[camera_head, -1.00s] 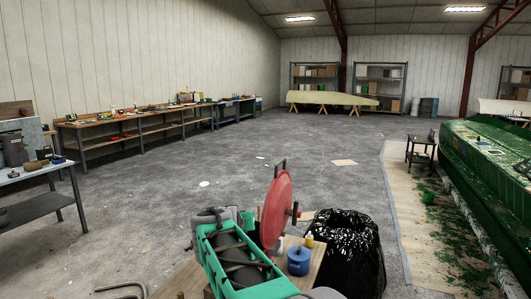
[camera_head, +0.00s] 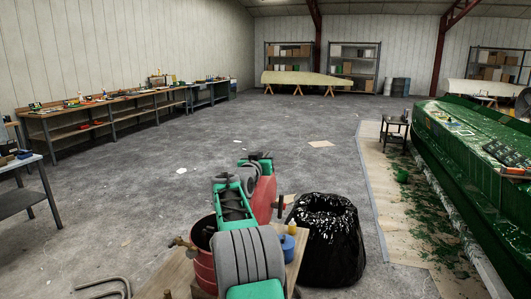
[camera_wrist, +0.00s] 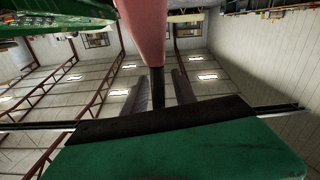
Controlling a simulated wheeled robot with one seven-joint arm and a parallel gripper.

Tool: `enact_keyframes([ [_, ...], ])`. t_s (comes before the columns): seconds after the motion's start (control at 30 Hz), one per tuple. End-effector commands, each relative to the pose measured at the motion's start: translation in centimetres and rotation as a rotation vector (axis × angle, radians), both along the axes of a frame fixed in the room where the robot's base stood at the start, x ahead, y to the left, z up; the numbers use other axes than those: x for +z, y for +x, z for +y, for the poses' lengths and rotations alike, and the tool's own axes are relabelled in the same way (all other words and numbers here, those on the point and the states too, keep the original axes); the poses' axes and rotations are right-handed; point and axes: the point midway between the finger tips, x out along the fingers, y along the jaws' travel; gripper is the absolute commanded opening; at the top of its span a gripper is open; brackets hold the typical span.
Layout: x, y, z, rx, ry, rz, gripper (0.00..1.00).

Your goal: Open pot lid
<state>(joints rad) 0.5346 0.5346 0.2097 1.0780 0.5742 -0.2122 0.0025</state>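The pot (camera_head: 204,272) is red and stands on a small wooden table at the bottom of the head view. Its top is uncovered on the visible side, with a dark inside; my arm hides its right part. The red lid (camera_head: 265,196) is off the pot, tilted steeply on edge, up and to the right of it behind my arm. In the wrist view the lid (camera_wrist: 144,28) is at the top, and its dark handle stem sits between the grey fingers of my gripper (camera_wrist: 162,90). My gripper is shut on the lid.
A blue jar (camera_head: 287,247) and a small yellow bottle (camera_head: 292,227) stand on the wooden table (camera_head: 168,276). A black bag-lined bin (camera_head: 328,240) stands close to the right. A green hull (camera_head: 470,160) is farther right.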

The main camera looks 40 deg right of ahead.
Motion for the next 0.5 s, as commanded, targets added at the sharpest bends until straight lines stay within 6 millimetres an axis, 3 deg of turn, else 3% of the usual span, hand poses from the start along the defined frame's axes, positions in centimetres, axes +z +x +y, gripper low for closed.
enact_keyframes([
  [0.27,-0.01,0.02,-0.31,-0.001,0.000,0.000,0.32],
  [0.5,-0.02,0.03,-0.26,-0.001,0.000,0.000,0.12],
])
